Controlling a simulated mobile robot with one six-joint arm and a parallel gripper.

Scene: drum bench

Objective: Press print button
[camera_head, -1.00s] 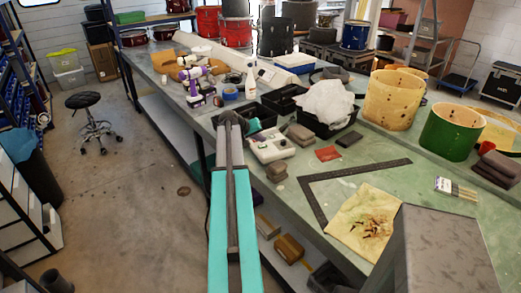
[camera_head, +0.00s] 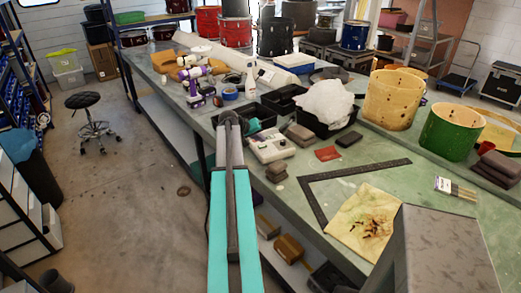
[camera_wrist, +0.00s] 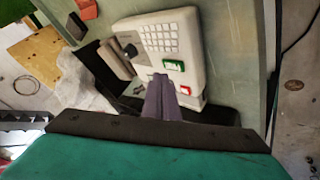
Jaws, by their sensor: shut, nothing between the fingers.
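A white label-printer-like device (camera_head: 270,147) lies on the green bench just right of my arm's end in the head view. I cannot read which one is marked print. My gripper (camera_wrist: 160,82) is shut and empty, its narrow fingers over the device's lower edge, with the tips just left of the green and red buttons. I cannot tell whether they touch it. In the head view the fingers are mostly hidden.
Black bins (camera_head: 260,113) and a white cloth (camera_head: 325,102) lie behind the device. Dark blocks (camera_head: 299,133), a red piece (camera_head: 328,153) and a metal square (camera_head: 316,202) lie to its right.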

